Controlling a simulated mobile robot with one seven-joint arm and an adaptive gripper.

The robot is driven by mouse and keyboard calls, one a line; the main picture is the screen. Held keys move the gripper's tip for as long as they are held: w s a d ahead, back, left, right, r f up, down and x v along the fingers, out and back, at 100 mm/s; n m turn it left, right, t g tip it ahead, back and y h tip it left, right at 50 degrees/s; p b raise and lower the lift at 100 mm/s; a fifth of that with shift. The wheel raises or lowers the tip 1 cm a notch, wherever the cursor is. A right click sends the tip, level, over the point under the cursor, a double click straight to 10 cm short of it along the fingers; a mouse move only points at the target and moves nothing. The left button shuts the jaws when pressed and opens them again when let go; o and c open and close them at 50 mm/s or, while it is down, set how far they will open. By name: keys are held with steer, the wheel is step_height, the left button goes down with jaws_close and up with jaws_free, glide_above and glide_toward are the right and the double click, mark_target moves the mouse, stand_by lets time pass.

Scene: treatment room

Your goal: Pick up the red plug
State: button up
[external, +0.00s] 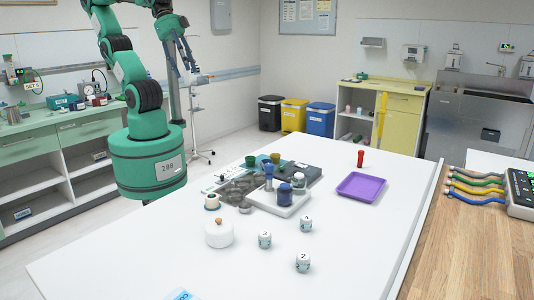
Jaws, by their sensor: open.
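The red plug (360,158) is a small red upright piece on the white table, near its far edge and just behind the purple tray. Nothing touches it. My gripper (188,72) is raised at the upper left, well above and to the left of the table objects. It is far from the red plug. Its jaws are open, though its fingers are small and dark here, and I see nothing held between them.
A purple tray (361,187) lies in front of the plug. A white tray (274,208) with blue-capped jars, a dark tray and cups stand mid-table. A white lidded pot (219,233) and several small numbered jars are nearer. The table's front right is clear.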

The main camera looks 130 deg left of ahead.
steer(key=w+a+r+n+g+p, duration=0.1)
steer(key=w+a+r, duration=0.25)
steer(key=w, duration=0.55)
steer(key=w+a+r+n+p, duration=0.1)
steer(key=w+a+r+n, duration=0.1)
steer(key=w+a, duration=0.5)
steer(key=w+a+f+n+g+y+p, duration=0.1)
steer(key=w+a+f, duration=0.1)
steer(key=w+a, duration=0.5)
steer(key=w+a+f+n, duration=0.15)
steer(key=w+a, duration=0.25)
steer(key=w, duration=0.8)
steer(key=w+a+f+n+g+p, duration=0.1)
steer(key=w+a+f, duration=0.4)
steer(key=a+f, duration=0.15)
steer(key=w+a+f+n+p, duration=0.1)
steer(key=w+a+f, duration=0.4)
steer(key=a, duration=0.3)
steer(key=w+a+f+n+g+p, duration=0.1)
steer(key=w+a+f+n, duration=0.1)
steer(key=a+f, duration=1.6)
step_height(320, 180, down, 2)
steer(key=shift+w, duration=0.75)
steer(key=shift+a+f+n, duration=0.1)
steer(key=shift+f+n, duration=0.05)
steer(key=shift+n, duration=0.1)
